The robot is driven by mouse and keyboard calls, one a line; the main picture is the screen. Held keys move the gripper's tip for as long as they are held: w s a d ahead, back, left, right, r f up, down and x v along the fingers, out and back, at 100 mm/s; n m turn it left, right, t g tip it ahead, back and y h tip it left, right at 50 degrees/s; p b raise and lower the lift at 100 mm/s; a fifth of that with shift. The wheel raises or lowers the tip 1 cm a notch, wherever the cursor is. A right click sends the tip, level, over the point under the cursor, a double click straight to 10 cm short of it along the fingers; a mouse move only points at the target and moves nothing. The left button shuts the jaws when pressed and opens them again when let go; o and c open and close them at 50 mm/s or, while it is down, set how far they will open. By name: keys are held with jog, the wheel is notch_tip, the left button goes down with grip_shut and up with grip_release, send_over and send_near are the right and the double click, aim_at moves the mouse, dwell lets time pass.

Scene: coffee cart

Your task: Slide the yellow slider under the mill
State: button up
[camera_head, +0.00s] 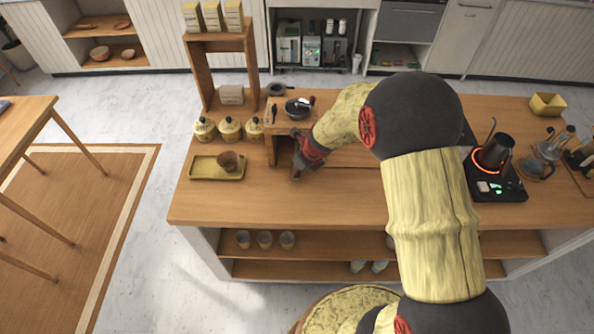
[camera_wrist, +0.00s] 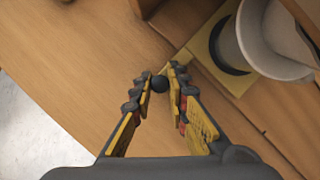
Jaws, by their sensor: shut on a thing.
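My gripper (camera_head: 297,174) is low over the counter, in front of the wooden mill (camera_head: 297,108) with its dark bowl on top. In the wrist view my gripper (camera_wrist: 160,82) is shut on a small dark round knob (camera_wrist: 160,84). The knob is at the near end of the yellow slider (camera_wrist: 236,82), a flat plate at the upper right. A pale cup-like vessel (camera_wrist: 277,42) stands on the plate, over a dark ring. Wooden parts at the top and right edge partly hide the plate and vessel. I cannot make out the slider in the head view.
A hot plate with a dark pot (camera_head: 495,152) is at the right. The front counter is clear.

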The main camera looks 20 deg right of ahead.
jog(key=shift+a, duration=0.1)
grip_shut()
jog(key=a+p, duration=0.1)
jog(key=w+a+p, duration=0.1)
jog(key=a, duration=0.1)
jog(key=a+p, duration=0.1)
jog(key=shift+w+a+r, duration=0.15)
jog(key=shift+w+a, duration=0.05)
jog(key=shift+w, duration=0.1)
jog(key=o, duration=0.8)
grip_release()
jog(key=shift+a, duration=0.15)
jog(key=shift+o, duration=0.4)
jog(key=shift+s+d+r, duration=0.1)
jog(key=shift+d+r, duration=0.1)
jog(key=shift+r, duration=0.15)
jog(key=v, duration=1.1)
